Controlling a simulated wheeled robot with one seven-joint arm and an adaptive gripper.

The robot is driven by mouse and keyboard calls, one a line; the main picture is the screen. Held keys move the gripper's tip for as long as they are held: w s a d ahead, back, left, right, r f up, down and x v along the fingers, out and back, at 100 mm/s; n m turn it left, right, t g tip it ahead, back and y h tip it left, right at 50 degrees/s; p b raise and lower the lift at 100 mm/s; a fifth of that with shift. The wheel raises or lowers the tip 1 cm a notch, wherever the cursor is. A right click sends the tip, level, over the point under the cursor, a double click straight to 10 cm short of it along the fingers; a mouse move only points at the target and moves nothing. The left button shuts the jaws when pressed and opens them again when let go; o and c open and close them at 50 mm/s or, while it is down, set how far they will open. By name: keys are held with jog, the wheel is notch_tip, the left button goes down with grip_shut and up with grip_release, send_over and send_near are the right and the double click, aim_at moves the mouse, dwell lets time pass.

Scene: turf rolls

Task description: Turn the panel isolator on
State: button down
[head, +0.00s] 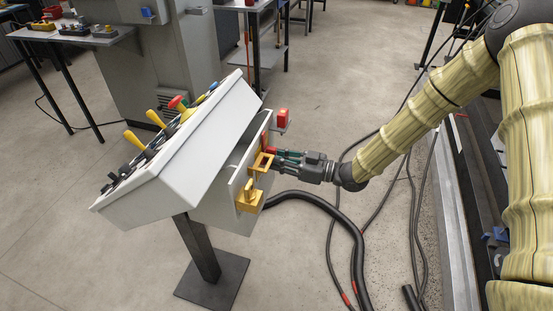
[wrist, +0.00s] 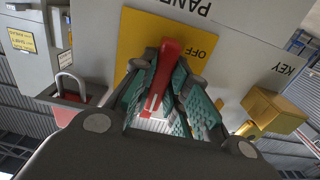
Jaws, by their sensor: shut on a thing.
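The panel isolator is a yellow plate (wrist: 137,40) with a red handle (wrist: 161,75) on the side face of a grey console. The plate and handle also show small in the head view, partly hidden by my gripper. The word OFF is readable on the plate, upside down in the wrist view, beside the handle's end. My gripper (wrist: 166,82) has its green-padded fingers on both sides of the red handle and is shut on it. In the head view my gripper (head: 277,155) reaches the console's side from the right.
A red padlock (wrist: 70,108) with a metal shackle is at one side of the plate, and a yellow box (wrist: 274,111) near a KEY label is at the other. The sloped console (head: 180,150) carries several levers and buttons. A thick black hose (head: 335,215) lies on the floor below.

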jog(key=shift+w+r, duration=0.1)
jog(key=shift+r, duration=0.05)
jog(key=c, duration=1.4)
grip_release()
jog(key=v, duration=1.2)
jog(key=s+d+f+m+h+p, duration=0.1)
jog(key=s+f+m+h, duration=0.45)
jog(key=f, duration=0.55)
jog(key=s+d+f+m+h+p, duration=0.1)
jog(key=s+f+m+h, duration=0.5)
jog(key=f, duration=0.4)
jog(key=s+d+f+m+g+h, duration=0.1)
jog(key=s+d+f+g+h, duration=0.1)
jog(key=s, duration=0.6)
jog(key=s+d+f+m+g+h+p, duration=0.1)
jog(key=s+d, duration=0.3)
jog(key=s, duration=0.4)
jog(key=s+d+f+m+g+h, duration=0.1)
jog(key=s+d+f+g+h, duration=0.1)
jog(key=s, duration=0.6)
jog(key=shift+d+f+g+h, duration=0.3)
jog(key=shift+d+f+h, duration=0.1)
jog(key=shift+f, duration=0.1)
